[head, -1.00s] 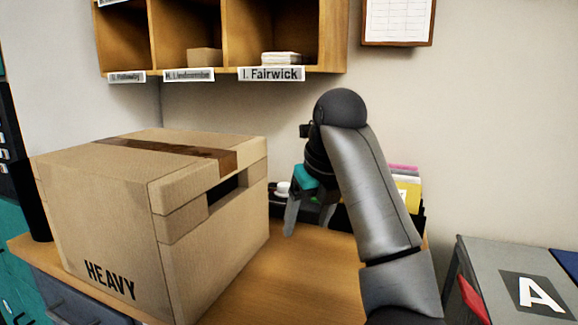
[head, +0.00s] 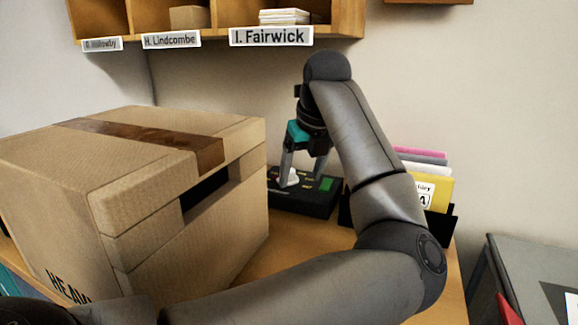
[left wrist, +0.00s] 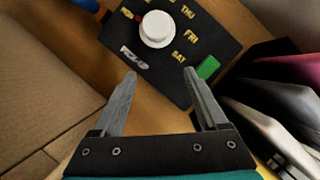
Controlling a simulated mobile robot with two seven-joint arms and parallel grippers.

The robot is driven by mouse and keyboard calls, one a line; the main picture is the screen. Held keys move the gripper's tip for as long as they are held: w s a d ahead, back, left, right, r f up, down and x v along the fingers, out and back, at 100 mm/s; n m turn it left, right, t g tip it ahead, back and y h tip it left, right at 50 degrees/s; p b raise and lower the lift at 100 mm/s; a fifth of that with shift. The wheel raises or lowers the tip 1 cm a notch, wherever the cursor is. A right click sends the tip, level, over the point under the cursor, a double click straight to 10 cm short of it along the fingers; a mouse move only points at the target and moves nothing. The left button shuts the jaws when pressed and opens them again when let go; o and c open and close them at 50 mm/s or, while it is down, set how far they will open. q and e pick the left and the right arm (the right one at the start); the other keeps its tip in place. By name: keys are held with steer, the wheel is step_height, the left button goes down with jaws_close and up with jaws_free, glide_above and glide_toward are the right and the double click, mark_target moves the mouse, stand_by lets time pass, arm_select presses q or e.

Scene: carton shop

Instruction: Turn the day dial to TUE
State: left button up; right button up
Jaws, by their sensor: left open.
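The day dial is a white round knob (left wrist: 156,29) on a black panel (left wrist: 178,68) in the left wrist view. Yellow day labels ring it; THU, FRI and SAT are readable, and a label at its left looks like MON. A small red mark shows at the knob's left, beside that label. White PICK-UP lettering is below the knob. In the head view the panel (head: 300,203) lies on the desk, the knob (head: 290,179) partly behind a finger. My left gripper (head: 298,182) is open and empty above the panel, its fingertips short of the knob in the wrist view (left wrist: 160,73).
A large cardboard box (head: 200,235) marked HEAVY stands left of the panel. A black holder with folders (head: 430,190) stands to its right. Wooden pigeonholes (head: 222,15) hang above. A green patch (left wrist: 208,67) is on the panel.

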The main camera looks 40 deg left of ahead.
mark_target(293, 179)
arm_select(q)
steer(key=w+a, duration=0.2)
steer(key=a, duration=0.3)
steer(key=shift+w+a+b, duration=0.2)
steer(key=shift+w+b, duration=0.1)
steer(key=shift+w, duration=0.1)
steer(key=shift+a+f, duration=0.1)
steer(key=shift+f, duration=0.25)
steer(key=shift+w+f+b, duration=0.1)
steer(key=shift+f+b, duration=0.15)
steer(key=shift+b, duration=0.1)
arm_select(e)
steer(key=shift+w+a+r, duration=0.1)
steer(key=shift+w+r, duration=0.35)
steer(key=shift+r, duration=0.25)
steer(key=shift+w+a+r, duration=0.1)
steer(key=shift+w+r, duration=0.3)
steer(key=shift+r, duration=0.3)
arm_select(q)
jaws_close()
